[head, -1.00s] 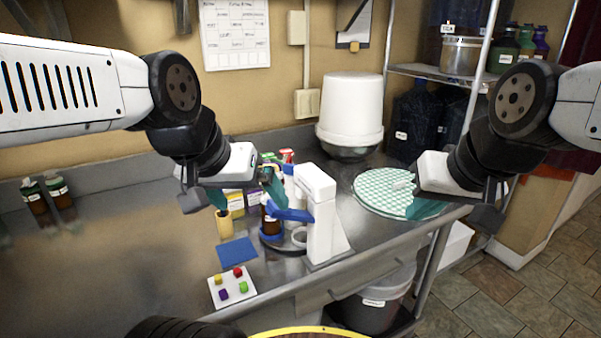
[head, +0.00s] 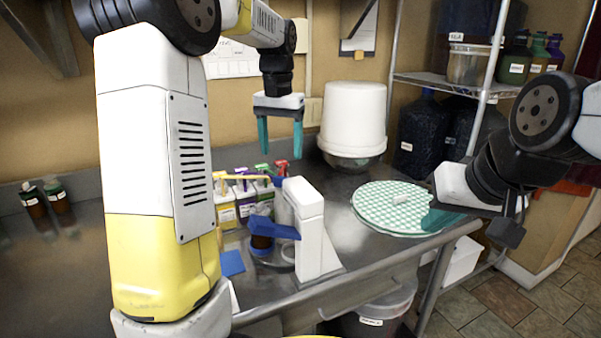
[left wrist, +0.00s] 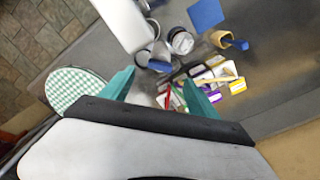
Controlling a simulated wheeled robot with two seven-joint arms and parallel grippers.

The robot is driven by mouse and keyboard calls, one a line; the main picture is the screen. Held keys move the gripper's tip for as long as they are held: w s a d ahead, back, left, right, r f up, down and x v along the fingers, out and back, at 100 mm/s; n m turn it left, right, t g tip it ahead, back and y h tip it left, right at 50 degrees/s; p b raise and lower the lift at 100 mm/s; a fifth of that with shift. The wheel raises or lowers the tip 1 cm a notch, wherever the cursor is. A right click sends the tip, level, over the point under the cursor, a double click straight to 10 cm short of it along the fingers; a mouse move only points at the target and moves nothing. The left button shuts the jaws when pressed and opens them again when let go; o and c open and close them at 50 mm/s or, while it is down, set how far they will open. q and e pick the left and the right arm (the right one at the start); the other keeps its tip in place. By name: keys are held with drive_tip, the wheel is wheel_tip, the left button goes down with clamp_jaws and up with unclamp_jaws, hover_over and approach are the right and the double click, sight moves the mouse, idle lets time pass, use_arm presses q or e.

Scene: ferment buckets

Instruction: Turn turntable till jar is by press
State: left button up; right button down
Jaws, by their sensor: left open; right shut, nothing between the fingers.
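A white upright stand with a blue arm (head: 307,226), which looks like the press, stands near the counter's front edge. My left gripper (head: 281,137) is open and empty, fingers pointing down, raised behind the stand and jar. In the left wrist view its fingers (left wrist: 160,80) frame colourful-topped containers. My right gripper (head: 438,219) is shut and empty at the right edge of the checkered disc.
A green-and-white checkered disc (head: 375,212) with a small white piece lies right of the stand. Several labelled containers with coloured tops (head: 245,195) stand behind the jar. A tall white bucket (head: 352,118) stands at the back. My left arm hides much of the counter's left.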

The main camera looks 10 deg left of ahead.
use_arm(q)
drive_tip(key=shift+w+d+f, duration=0.1)
drive_tip(key=shift+w+f, duration=0.15)
drive_tip(key=shift+w, duration=0.25)
drive_tip(key=shift+w+f, duration=0.1)
drive_tip(key=shift+f, duration=0.15)
wheel_tip(320, 180, down, 7)
drive_tip(key=shift+f, duration=0.15)
clamp_jaws()
